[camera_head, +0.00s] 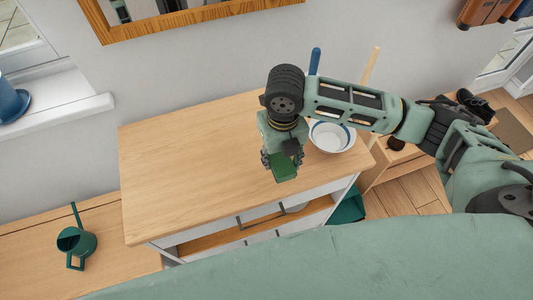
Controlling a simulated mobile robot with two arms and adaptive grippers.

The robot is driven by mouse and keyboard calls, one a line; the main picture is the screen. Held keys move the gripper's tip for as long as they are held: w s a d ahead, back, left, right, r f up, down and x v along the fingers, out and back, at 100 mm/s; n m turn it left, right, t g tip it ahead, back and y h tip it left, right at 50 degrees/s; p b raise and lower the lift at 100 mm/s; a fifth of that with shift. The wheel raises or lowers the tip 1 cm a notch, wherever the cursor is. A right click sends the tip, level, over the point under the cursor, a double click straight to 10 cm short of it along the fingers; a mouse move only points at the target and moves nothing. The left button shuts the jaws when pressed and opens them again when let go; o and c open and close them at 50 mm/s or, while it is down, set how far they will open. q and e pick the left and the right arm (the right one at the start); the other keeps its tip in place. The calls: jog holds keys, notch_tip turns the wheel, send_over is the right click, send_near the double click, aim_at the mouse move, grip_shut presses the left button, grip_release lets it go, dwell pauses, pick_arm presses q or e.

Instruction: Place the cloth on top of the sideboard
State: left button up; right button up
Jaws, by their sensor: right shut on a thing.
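The sideboard (185,165) has a light wood top and white drawer fronts with dark handles. My right gripper (283,163) points down over the right part of the sideboard top, near its front edge. It is shut on a small green cloth (285,170). I cannot tell whether the cloth touches the top. My left gripper is not in view.
A white bowl (331,136) with a blue rim stands on the sideboard's right end, close to my right arm. A green watering can (76,240) stands on a lower wood surface at left. The sideboard top's left and middle are clear. A wood-framed mirror (200,14) hangs above.

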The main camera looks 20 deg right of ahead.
jog(key=w, duration=0.1)
jog(key=w+a+f, duration=0.1)
jog(key=w+f, duration=0.1)
jog(key=shift+w+a+f+p, duration=0.15)
jog(key=shift+w+a+p, duration=0.1)
jog(key=shift+w+p, duration=0.1)
jog(key=shift+w+f, duration=0.15)
jog(key=shift+a+f, duration=0.1)
jog(key=shift+f, duration=0.15)
notch_tip(320, 180, down, 3)
jog(key=shift+f+p, duration=0.1)
jog(key=shift+p, duration=0.6)
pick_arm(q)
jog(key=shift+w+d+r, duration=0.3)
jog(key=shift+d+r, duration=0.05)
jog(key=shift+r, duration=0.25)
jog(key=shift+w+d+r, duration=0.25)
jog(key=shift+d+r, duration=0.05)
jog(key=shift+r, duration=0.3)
pick_arm(e)
jog(key=shift+f, duration=0.2)
jog(key=shift+f, duration=0.1)
jog(key=shift+f, duration=0.1)
jog(key=o, duration=1.1)
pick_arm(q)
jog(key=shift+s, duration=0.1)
